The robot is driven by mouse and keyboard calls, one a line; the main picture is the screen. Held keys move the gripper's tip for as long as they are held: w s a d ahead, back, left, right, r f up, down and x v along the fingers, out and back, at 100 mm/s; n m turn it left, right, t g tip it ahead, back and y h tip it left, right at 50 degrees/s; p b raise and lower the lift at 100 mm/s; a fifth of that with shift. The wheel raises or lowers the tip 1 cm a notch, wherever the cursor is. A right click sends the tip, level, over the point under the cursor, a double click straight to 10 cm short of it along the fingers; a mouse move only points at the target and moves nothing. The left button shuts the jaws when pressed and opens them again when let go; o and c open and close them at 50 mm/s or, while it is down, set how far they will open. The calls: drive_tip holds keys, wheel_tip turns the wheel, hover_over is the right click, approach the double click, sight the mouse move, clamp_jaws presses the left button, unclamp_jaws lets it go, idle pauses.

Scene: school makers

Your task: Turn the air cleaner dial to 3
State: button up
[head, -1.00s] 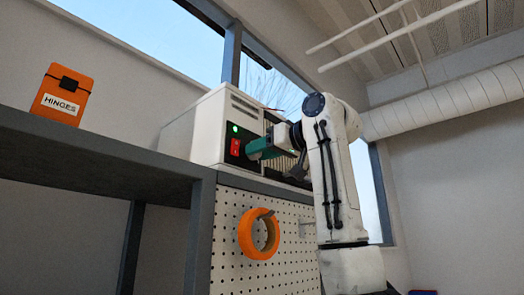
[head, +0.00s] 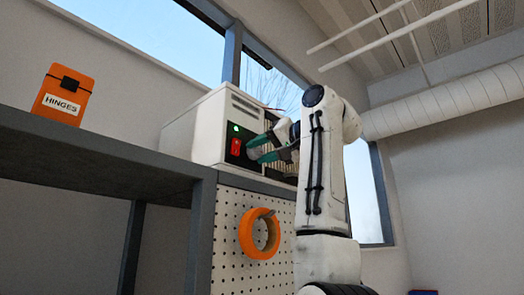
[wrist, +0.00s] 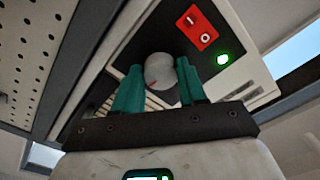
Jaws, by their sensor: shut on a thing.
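The air cleaner (head: 208,125) is a pale box with a dark front panel, on the shelf in the head view. Its dial (wrist: 158,67) is a round grey knob with a red mark, which points to the lower left in the wrist view. My gripper (head: 255,149) is at the panel, with its teal fingers on either side of the dial; they also show in the wrist view (wrist: 159,66). It is shut on the dial. No numbers around the dial can be read.
A red switch (wrist: 197,28) and a lit green lamp (wrist: 223,59) sit close beside the dial. An orange hinges box (head: 63,95) stands on the dark shelf at left. An orange tape roll (head: 246,236) hangs on the pegboard (head: 228,265) below.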

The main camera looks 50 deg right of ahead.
drive_tip(key=shift+r+m, duration=0.1)
drive_tip(key=shift+m, duration=2.2)
drive_tip(key=o, duration=1)
drive_tip(key=shift+o, duration=0.2)
drive_tip(key=shift+s, duration=0.15)
drive_tip(key=s+b, duration=0.4)
drive_tip(key=s, duration=0.6)
drive_tip(key=shift+s+d, duration=0.2)
drive_tip(key=shift+s, duration=0.1)
